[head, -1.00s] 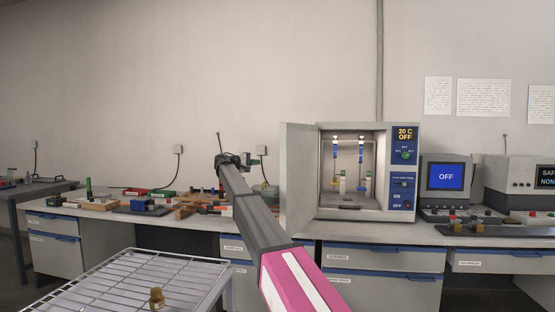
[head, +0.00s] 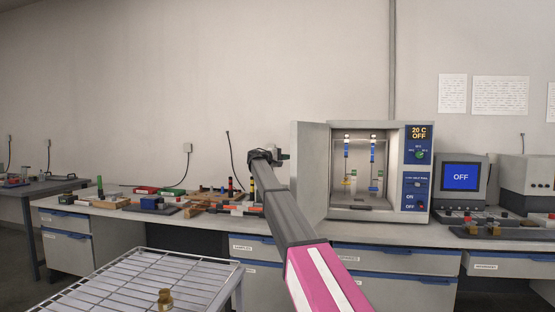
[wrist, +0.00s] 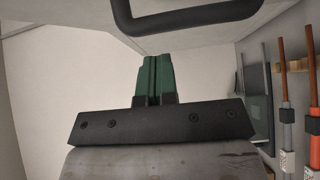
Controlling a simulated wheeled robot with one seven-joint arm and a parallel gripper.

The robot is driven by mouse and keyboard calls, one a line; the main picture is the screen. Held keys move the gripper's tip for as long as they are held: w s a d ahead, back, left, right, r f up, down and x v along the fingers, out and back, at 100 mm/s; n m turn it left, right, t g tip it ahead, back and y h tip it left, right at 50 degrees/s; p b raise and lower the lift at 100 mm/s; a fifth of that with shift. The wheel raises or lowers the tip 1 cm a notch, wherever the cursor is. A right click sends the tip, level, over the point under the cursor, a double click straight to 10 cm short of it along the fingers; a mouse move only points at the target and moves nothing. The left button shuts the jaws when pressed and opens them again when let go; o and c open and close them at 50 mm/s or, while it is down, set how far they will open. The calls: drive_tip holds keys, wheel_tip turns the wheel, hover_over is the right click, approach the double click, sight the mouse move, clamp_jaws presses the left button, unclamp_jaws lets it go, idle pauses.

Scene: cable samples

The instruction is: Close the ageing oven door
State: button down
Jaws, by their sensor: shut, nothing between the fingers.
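The ageing oven (head: 330,212) stands on the bench in the head view. Its grey door (head: 308,170) is hinged at the left and stands wide open towards me. My gripper (head: 285,155) is just left of the door's outer face; I cannot tell from the head view whether they touch. In the wrist view my gripper's green fingers (wrist: 153,77) are shut together with nothing between them. A dark bar handle (wrist: 187,24) crosses the top of that view, beyond the fingertips and apart from them in the picture.
Inside the oven, samples (head: 347,165) hang over small blocks. Cable samples and wooden pieces (head: 205,200) cover the bench to the left. A wire rack (head: 150,280) with a brass piece (head: 165,298) stands in front. A monitor (head: 461,177) stands right of the oven.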

drive_tip(key=shift+s+d, duration=0.25)
drive_tip(key=shift+d, duration=0.25)
drive_tip(key=shift+s+d, duration=0.2)
drive_tip(key=shift+d, duration=0.25)
